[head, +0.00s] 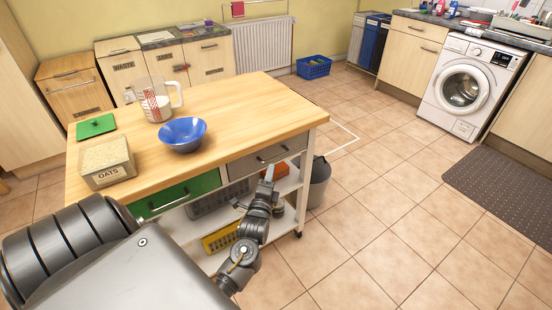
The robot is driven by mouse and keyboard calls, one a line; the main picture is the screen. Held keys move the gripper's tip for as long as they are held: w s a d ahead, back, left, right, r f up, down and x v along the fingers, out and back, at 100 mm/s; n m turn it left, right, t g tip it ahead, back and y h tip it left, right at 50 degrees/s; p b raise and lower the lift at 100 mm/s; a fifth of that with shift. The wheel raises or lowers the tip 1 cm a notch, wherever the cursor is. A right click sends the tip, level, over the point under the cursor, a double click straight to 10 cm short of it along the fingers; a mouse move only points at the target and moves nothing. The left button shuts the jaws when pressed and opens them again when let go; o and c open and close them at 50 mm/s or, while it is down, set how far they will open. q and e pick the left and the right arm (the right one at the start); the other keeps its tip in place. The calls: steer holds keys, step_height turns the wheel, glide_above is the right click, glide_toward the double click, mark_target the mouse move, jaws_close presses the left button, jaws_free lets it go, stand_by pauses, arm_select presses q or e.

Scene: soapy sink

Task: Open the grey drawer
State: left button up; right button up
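The grey drawer (246,165) is in the right part of the wooden-topped kitchen trolley's front, under the top. It looks closed, and its dark bar handle (272,156) runs along its front. My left gripper (269,172) points up at the drawer's front, just below and in front of the handle. The frame does not clearly show whether it touches the handle or how far its fingers are apart. My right gripper is out of view.
A green drawer (175,195) sits left of the grey one. The trolley top (235,110) carries an oats box (107,163), a blue bowl (183,135), a measuring jug (157,100) and a green lid (96,126). A grey bin (320,182) stands right of the trolley.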

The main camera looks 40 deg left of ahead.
mark_target(275, 159)
arm_select(q)
steer(key=x, duration=0.7)
steer(key=shift+w+a, duration=0.15)
steer(key=shift+w, duration=0.25)
jaws_close()
